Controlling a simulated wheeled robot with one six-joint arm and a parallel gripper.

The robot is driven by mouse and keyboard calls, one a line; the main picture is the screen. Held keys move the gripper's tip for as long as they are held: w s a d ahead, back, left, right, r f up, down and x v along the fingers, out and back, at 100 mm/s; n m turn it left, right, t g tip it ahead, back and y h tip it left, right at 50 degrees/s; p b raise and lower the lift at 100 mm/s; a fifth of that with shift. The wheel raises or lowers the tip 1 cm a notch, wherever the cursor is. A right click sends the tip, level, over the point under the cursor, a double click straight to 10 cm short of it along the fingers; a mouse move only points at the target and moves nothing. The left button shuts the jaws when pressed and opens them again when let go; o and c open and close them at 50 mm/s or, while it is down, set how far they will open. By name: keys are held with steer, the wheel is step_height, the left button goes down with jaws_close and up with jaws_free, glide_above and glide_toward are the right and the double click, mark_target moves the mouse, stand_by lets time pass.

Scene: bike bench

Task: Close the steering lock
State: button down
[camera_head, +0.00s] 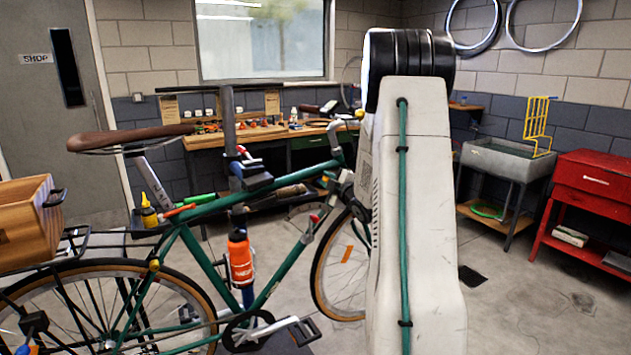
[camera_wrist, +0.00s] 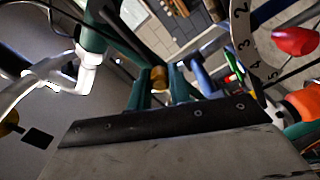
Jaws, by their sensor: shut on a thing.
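The teal bicycle (camera_head: 293,262) stands across the middle of the head view. Its front end is partly hidden behind my white arm. In the wrist view my gripper (camera_wrist: 160,80) has its two teal fingers shut on a small brass-coloured knob (camera_wrist: 158,77). A teal tube and a silver-white part (camera_wrist: 88,58) are to the left. I cannot tell from these views whether the steering lock is open or closed. My gripper is hidden in the head view.
In the wrist view a red-ended part (camera_wrist: 295,40) and an orange object (camera_wrist: 304,103) are close on the right. A workbench (camera_head: 202,140) with tools stands behind the bicycle. A sink (camera_head: 508,160) and red cabinet (camera_head: 594,187) stand right. Floor at right is mostly clear.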

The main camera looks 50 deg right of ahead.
stand_by(0.3)
steer(key=c, duration=1.3)
jaws_free()
steer(key=shift+s+f, duration=0.1)
steer(key=v, duration=0.7)
steer(key=shift+s, duration=0.4)
